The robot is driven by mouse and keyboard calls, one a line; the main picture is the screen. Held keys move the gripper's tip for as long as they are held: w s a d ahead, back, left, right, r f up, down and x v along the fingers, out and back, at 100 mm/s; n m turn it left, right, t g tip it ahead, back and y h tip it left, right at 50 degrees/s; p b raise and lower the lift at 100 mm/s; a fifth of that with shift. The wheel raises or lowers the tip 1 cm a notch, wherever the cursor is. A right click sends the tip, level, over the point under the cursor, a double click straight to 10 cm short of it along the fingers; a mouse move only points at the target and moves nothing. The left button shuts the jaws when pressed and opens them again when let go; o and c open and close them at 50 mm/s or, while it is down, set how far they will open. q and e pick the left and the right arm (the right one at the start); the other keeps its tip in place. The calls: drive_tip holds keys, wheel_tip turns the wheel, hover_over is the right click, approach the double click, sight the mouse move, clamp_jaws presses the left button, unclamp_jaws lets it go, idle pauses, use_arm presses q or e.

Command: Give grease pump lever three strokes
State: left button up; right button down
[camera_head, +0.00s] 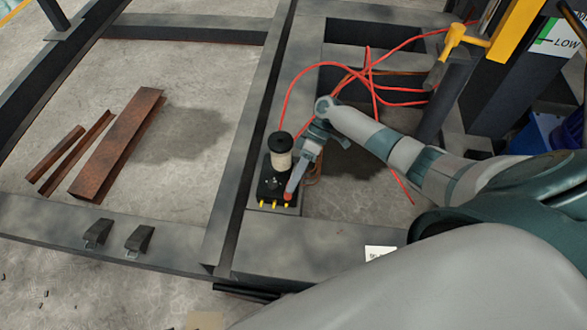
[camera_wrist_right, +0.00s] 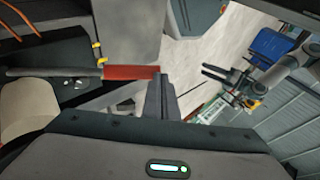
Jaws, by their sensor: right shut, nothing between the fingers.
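The grease pump (camera_head: 270,186) is a black block with a cream reservoir (camera_head: 281,161) and black cap, standing on the dark steel frame. Its lever is a grey bar ending in a red grip (camera_wrist_right: 130,72), which runs across the right wrist view. The grip's end also shows as a red spot in the head view. My right gripper (camera_wrist_right: 164,80) is shut and empty, its fingertips right by the free end of the red grip. Whether they touch it I cannot tell. My left gripper (camera_wrist_right: 214,82) appears only in the right wrist view, off to the right, fingers apart.
Red hoses (camera_head: 345,68) loop behind the pump. Yellow fittings (camera_head: 274,204) line its front edge. Rusty steel pieces (camera_head: 118,142) lie on the floor at left. A yellow post (camera_head: 513,30) stands at upper right. A blue bin (camera_wrist_right: 270,46) shows in the wrist view.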

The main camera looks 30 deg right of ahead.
drive_tip(key=shift+s+a+f, duration=0.2)
drive_tip(key=shift+s+f, duration=0.1)
drive_tip(key=shift+f, duration=0.4)
drive_tip(key=shift+s+a+f+b, duration=0.25)
drive_tip(key=shift+f+b, duration=0.15)
drive_tip(key=shift+f, duration=0.25)
drive_tip(key=shift+s+a+f, duration=0.15)
drive_tip(key=shift+s+f, duration=0.15)
drive_tip(key=shift+f, duration=0.25)
drive_tip(key=shift+f+b, duration=0.1)
drive_tip(key=shift+b, duration=0.25)
